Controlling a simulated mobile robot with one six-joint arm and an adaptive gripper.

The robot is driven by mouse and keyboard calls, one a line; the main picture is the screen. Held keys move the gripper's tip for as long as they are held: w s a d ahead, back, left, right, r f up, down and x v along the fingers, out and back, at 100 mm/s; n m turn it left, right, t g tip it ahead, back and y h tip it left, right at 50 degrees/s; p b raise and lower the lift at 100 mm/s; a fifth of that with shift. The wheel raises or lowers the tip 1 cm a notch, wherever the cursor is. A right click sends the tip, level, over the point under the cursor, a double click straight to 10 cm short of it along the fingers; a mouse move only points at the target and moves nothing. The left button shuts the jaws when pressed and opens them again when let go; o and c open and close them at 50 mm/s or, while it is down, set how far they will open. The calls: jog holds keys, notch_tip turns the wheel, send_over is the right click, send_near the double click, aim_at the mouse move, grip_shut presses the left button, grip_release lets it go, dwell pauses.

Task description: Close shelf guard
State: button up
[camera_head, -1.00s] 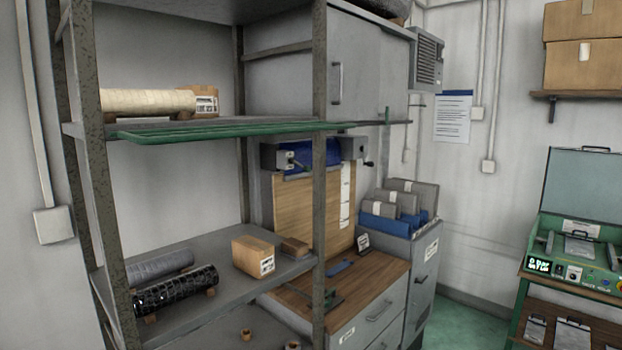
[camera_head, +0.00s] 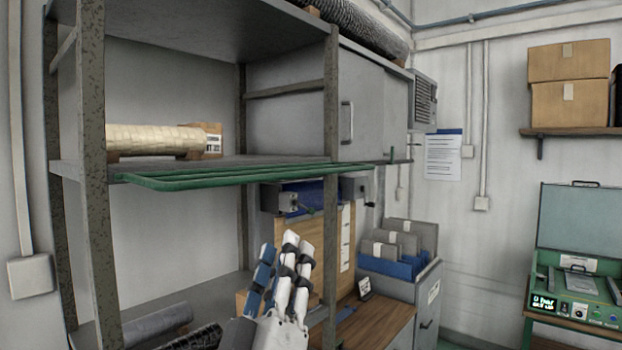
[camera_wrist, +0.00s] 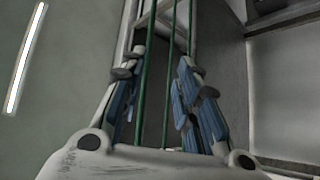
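The shelf guard (camera_head: 240,181) is a green frame of thin rails at the upper shelf's front edge. It sticks out forward, lying about flat at shelf level. In the wrist view, its green rails (camera_wrist: 146,75) run up the picture between my fingers. My gripper (camera_head: 284,245) is below the guard in the head view, fingers pointing up. Its white and blue fingers are spread apart with nothing held. Whether any finger touches the rails cannot be told. In the wrist view the open gripper (camera_wrist: 158,92) has one finger on each side.
A beige roll (camera_head: 155,139) and a small box (camera_head: 208,139) lie on the upper shelf. Dark rolls (camera_head: 150,325) lie on the lower shelf. Metal uprights (camera_head: 331,130) flank the shelf opening. A grey cabinet (camera_head: 370,95) adjoins at right.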

aim_at(307, 174)
jog(key=shift+m+h, duration=0.3)
jog(key=shift+h, duration=0.4)
jog(key=x, duration=1.1)
jog(key=s+r+p+x, duration=0.1)
jog(key=x, duration=0.5)
jog(key=shift+r, duration=0.15)
grip_shut()
